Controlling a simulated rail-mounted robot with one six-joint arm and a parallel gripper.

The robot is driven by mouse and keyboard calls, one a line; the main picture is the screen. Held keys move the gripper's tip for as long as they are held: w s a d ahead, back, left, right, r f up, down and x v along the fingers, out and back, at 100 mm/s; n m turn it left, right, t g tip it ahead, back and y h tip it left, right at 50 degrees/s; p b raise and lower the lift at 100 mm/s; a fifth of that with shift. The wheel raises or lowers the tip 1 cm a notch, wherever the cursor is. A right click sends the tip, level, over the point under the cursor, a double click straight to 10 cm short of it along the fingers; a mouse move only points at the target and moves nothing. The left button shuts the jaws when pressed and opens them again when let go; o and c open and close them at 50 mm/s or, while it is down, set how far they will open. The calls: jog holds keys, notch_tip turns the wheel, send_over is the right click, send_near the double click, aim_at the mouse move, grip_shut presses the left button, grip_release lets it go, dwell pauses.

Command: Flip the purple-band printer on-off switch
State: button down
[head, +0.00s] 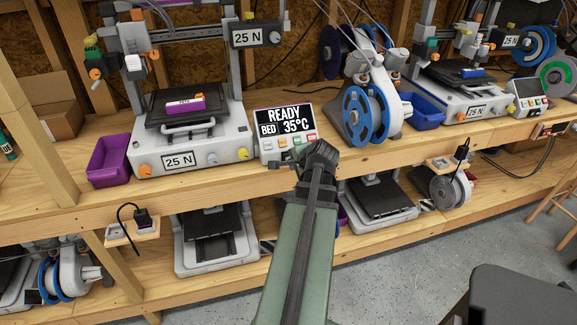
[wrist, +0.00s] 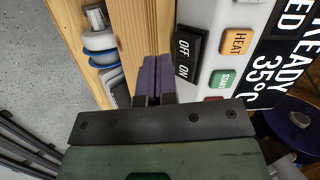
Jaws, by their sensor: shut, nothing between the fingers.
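The printer (head: 190,135) with a purple part on its bed stands on the upper shelf at left. Its control box (head: 285,128) beside it reads READY, BED 35°C. In the wrist view, the black on-off switch (wrist: 187,55), marked OFF and ON, sits at the box's edge beside the HEAT button (wrist: 235,42) and START button (wrist: 222,78). Which way the switch is tipped I cannot tell. My gripper (head: 318,152) is shut and empty at the box's front right corner. In the wrist view its fingertips (wrist: 152,68) are just left of the switch; contact is unclear.
A purple bin (head: 108,160) stands left of the printer. Blue filament spools (head: 368,118) stand right of the control box. Another printer (head: 472,90) with a blue bin (head: 425,107) is farther right. More printers (head: 215,240) sit on the lower shelf.

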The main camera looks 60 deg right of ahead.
aim_at(288, 159)
jog(key=shift+w+d+r, duration=0.1)
jog(key=shift+w+d, duration=0.6)
jog(key=shift+w, duration=0.35)
jog(key=shift+w+d+r, duration=0.1)
jog(key=shift+w+d, duration=0.05)
jog(key=shift+w, duration=0.1)
jog(key=shift+s, duration=0.1)
jog(key=shift+s+d, duration=0.4)
jog(key=shift+s, duration=0.2)
